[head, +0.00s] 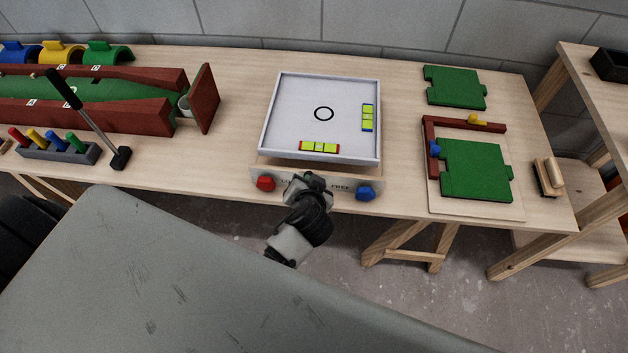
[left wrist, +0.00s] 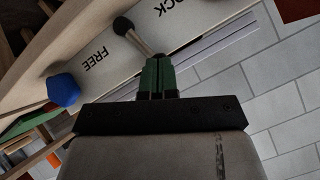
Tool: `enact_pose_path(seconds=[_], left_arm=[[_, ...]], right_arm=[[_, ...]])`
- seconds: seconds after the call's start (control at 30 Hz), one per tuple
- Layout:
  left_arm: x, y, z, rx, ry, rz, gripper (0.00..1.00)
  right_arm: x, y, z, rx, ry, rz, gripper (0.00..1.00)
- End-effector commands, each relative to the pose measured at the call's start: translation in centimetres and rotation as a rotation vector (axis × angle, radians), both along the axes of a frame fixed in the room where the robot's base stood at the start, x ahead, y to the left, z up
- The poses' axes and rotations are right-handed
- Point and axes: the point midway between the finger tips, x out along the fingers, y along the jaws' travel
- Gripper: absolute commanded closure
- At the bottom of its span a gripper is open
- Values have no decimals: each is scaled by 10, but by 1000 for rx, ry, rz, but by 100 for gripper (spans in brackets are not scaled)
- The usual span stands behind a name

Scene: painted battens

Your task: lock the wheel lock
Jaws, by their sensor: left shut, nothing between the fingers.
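The wheel lock seems to be a short metal lever with a black ball end (left wrist: 122,25), on the pale front panel (left wrist: 70,40) of the tray unit. In the left wrist view the panel's words read upside down. The ball lies between FREE and a partly cut-off LOCK. My left gripper (left wrist: 157,70) is shut and empty, its green fingertips by the lever's shaft; I cannot tell if they touch. In the head view my left gripper (head: 308,183) is in front of the panel (head: 340,185) and hides the lever and part of the lettering. My right gripper is not in view.
The white tray (head: 285,120) with two yellow-green vials sits above the panel. A red knob (head: 265,183) and a blue knob (head: 365,193) flank the gripper. A red-and-green trough (head: 50,112) stands left; green plates (head: 475,170) lie right. Bare tabletop separates these.

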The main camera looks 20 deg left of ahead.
Motion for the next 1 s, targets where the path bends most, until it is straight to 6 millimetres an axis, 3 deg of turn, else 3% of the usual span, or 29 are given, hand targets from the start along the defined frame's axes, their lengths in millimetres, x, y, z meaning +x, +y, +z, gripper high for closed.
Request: enact_pose_path(seconds=[0.33, 0.57, 1.0], left_arm=[[-3, 11, -2, -133, -39, 0, 100], [-2, 10, -3, -134, -38, -1, 100], [-3, 10, 13, -134, -38, 0, 100]], right_arm=[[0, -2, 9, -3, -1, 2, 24], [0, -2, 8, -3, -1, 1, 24], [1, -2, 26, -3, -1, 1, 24]])
